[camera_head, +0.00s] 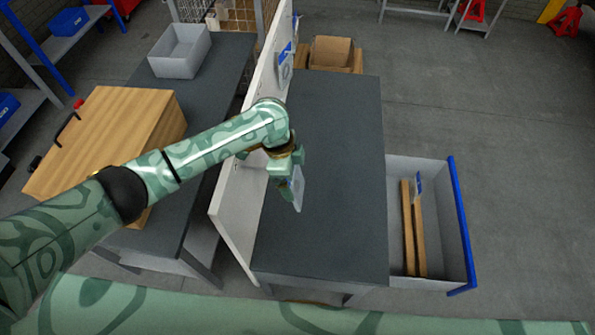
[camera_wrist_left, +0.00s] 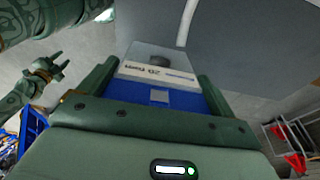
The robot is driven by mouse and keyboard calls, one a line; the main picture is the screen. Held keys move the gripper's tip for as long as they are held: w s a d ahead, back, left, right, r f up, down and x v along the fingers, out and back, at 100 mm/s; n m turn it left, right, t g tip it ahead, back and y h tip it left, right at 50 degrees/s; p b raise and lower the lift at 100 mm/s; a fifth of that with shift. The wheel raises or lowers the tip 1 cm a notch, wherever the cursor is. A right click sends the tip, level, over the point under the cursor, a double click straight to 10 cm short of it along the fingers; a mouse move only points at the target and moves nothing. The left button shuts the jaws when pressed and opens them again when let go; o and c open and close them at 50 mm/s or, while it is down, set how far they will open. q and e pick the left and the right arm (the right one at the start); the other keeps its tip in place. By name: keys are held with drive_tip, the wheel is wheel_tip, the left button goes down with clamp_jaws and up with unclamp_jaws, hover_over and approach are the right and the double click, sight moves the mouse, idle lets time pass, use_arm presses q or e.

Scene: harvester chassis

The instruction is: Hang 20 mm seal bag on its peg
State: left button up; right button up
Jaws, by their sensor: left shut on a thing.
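My left gripper (camera_head: 291,176) is shut on the 20 mm seal bag (camera_head: 297,194), beside the white upright panel (camera_head: 240,198) and above the dark bench top. In the left wrist view the bag (camera_wrist_left: 160,71) shows a blue header, a white strip reading "20 mm", and a clear pouch with a dark round seal. It lies between the fingers of the left gripper (camera_wrist_left: 160,85). My right gripper (camera_wrist_left: 50,68) appears open and empty at the left of the wrist view. The bag's own peg cannot be made out in the head view.
Another blue-topped bag (camera_head: 286,66) hangs farther along the panel. The dark bench top (camera_head: 335,170) is clear. An open drawer (camera_head: 433,250) at right holds wooden strips and a small blue-topped bag. A wooden box (camera_head: 115,135) and grey bin (camera_head: 180,52) stand left of the panel.

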use_arm(q)
drive_tip(key=a+f+b, duration=0.1)
drive_tip(key=a, duration=0.7)
drive_tip(key=shift+w+a+f, duration=0.15)
drive_tip(key=shift+f, duration=0.1)
use_arm(e)
drive_tip(key=shift+w+f, duration=0.45)
drive_tip(key=shift+f, duration=0.35)
use_arm(q)
drive_tip(key=o, duration=0.7)
drive_tip(key=shift+f, duration=0.1)
drive_tip(key=p+v, duration=0.4)
drive_tip(key=v, duration=1.2)
drive_tip(key=shift+w, duration=0.1)
use_arm(e)
drive_tip(key=r, duration=0.4)
drive_tip(key=shift+w+d+r, duration=0.1)
drive_tip(key=shift+w+r, duration=0.15)
drive_tip(key=shift+r, duration=0.05)
